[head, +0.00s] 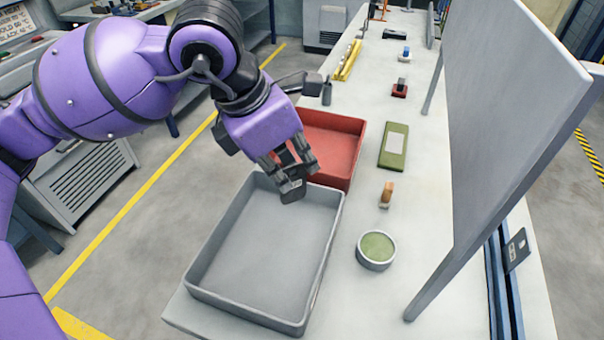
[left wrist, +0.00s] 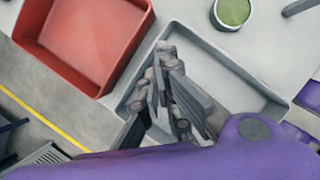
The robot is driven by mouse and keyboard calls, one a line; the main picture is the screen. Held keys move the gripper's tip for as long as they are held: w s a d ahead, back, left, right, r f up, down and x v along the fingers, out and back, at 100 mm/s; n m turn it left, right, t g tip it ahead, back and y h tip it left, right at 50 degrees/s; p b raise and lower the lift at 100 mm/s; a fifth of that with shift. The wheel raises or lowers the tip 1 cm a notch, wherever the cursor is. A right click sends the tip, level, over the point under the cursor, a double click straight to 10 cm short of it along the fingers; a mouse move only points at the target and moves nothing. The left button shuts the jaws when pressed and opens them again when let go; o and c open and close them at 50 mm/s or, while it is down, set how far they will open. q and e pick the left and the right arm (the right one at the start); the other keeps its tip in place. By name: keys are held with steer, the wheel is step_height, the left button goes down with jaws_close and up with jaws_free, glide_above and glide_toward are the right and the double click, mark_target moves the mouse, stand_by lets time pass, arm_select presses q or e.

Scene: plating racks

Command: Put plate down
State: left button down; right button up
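My left gripper (head: 291,166) hangs over the far end of the grey tray (head: 213,240), near the red tray. It is shut on a small dark grey plate (head: 292,190) with a pale mark on its face. The plate hangs below the fingertips, and its lower edge overlaps the tray interior in the picture; I cannot tell its exact height. In the left wrist view the gripper (left wrist: 168,85) shows above the grey tray (left wrist: 248,86), with the plate seen nearly edge-on. A similar dark plate (head: 516,250) sits by the blue rail at right. My right gripper is out of view.
A red tray (head: 354,152) adjoins the grey tray. A round green-topped dish (head: 376,248), a wooden-handled stamp (head: 387,193) and a green box (head: 394,147) stand on the bench to the right. A tall grey panel (head: 505,110) rises beyond them. The grey tray's floor looks empty.

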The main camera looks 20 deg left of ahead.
arm_select(q)
steer(key=shift+w+a+f, duration=0.1)
steer(key=shift+a+f, duration=0.05)
steer(key=shift+f, duration=0.55)
steer(key=shift+w+a+f, duration=0.1)
steer(key=shift+a+f, duration=0.1)
steer(key=shift+f, duration=0.5)
steer(key=shift+w+a+f, duration=0.1)
steer(key=shift+a+f, duration=0.05)
steer(key=shift+f, duration=0.55)
steer(key=shift+s, duration=0.1)
steer(key=shift+f, duration=0.15)
steer(key=c, duration=2)
jaws_free()
steer(key=shift+a+r, duration=0.15)
steer(key=shift+r, duration=0.45)
steer(key=v, duration=1.1)
steer(key=shift+s, duration=0.2)
